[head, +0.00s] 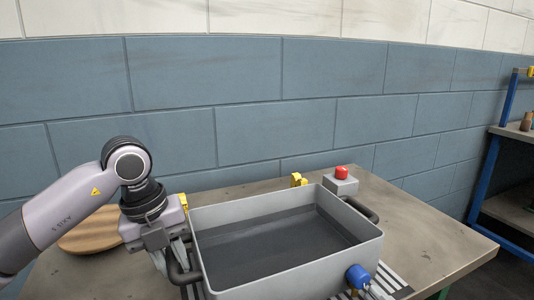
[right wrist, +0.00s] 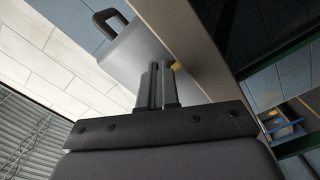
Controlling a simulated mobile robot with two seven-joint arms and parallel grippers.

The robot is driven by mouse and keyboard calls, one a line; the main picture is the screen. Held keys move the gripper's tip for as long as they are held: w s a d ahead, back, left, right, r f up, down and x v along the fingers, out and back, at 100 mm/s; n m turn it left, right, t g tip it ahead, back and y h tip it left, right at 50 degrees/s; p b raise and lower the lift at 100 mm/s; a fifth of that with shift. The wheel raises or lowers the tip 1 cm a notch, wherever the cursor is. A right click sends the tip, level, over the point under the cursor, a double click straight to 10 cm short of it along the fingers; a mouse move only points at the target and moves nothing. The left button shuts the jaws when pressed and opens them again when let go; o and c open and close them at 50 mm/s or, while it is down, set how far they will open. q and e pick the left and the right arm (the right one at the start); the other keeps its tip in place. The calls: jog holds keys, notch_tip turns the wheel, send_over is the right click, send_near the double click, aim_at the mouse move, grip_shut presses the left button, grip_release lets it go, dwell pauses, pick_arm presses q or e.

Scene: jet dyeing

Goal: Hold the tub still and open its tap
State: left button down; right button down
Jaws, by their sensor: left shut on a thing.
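The grey open tub (head: 255,275) sits on the table with a dark floor inside. It also shows in the right wrist view (right wrist: 138,50). My left gripper (head: 178,262) is shut on the dark left handle (head: 190,277) at the tub's left wall. The tap's blue knob (head: 358,276) sticks out at the tub's front right corner. My right gripper (right wrist: 157,66) is shut, its fingers close together, pointing toward the tub. A small yellow piece (right wrist: 176,66) shows beside its fingertips; I cannot tell if they touch. The blue knob is not visible in the right wrist view.
A grey box with a red button (head: 341,173) stands behind the tub's right end. Yellow pieces (head: 298,180) show behind the tub. A round wooden board (head: 90,235) lies at left. A slatted grate (head: 393,280) is under the tub. The table's right side (head: 430,240) is clear.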

jog(key=shift+a+r, duration=0.5)
jog(key=shift+r, duration=0.05)
dwell(1.0)
jog(key=shift+d+r, duration=0.25)
dwell(0.5)
jog(key=shift+w+d+r, duration=0.1)
jog(key=shift+d+r, duration=0.05)
jog(key=shift+r, duration=0.3)
dwell(0.4)
jog(key=shift+w+d+f, duration=0.1)
jog(key=shift+d+f, duration=0.05)
jog(key=shift+d, duration=0.25)
jog(key=v, duration=0.6)
jog(key=shift+w, duration=0.1)
